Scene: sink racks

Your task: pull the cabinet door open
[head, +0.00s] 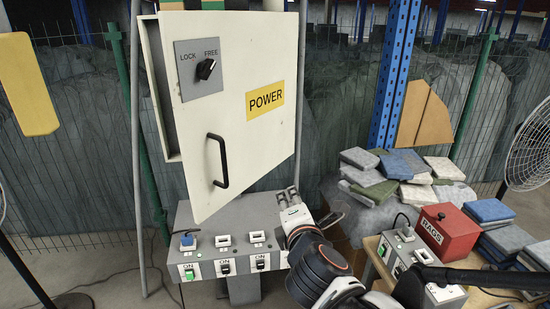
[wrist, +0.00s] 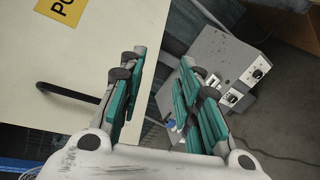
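The white cabinet door (head: 245,120) carries a yellow POWER label (head: 265,98), a LOCK/FREE knob (head: 205,69) and a black bar handle (head: 218,160). It stands ajar, its left edge away from the cabinet body (head: 158,85). My gripper (head: 287,195) is below the door's lower right, apart from the handle. In the wrist view my gripper (wrist: 158,62) is open, with nothing seen held between its green-padded fingers. The door (wrist: 110,40) fills the left there, and the handle (wrist: 65,95) lies left of the fingers.
A grey switch box (head: 235,240) stands below the door, with several switches. A table at the right holds a red box (head: 447,232) and another switch box. Stacked slabs (head: 400,170) lie behind it. A fan (head: 525,150) stands at the far right.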

